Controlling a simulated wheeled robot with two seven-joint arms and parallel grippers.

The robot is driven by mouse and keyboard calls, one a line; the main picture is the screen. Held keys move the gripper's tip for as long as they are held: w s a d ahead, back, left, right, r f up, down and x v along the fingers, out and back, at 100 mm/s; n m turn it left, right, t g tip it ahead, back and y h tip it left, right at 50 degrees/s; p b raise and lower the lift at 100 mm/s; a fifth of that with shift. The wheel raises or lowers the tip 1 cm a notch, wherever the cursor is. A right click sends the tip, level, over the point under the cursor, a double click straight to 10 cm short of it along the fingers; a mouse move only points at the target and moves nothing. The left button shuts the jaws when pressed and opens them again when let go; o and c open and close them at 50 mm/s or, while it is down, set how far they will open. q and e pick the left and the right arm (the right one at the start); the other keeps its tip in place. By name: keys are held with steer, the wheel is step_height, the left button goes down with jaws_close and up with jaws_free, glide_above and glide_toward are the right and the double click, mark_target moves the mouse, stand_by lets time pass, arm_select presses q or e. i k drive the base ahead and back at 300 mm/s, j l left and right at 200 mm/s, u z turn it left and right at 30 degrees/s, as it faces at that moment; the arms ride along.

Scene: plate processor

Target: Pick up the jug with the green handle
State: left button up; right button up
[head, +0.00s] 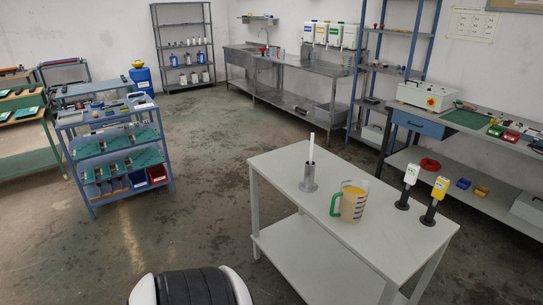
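The jug with the green handle (353,203) stands upright on the white table (289,176). Neither of my grippers shows in the head view.
A blue cart (88,171) stands left; open floor lies between.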

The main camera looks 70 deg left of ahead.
mark_target(354, 195)
steer(key=u, duration=1.5)
steer(key=i+l+u, duration=0.15)
steer(key=l, duration=0.25)
steer(key=i, duration=0.05)
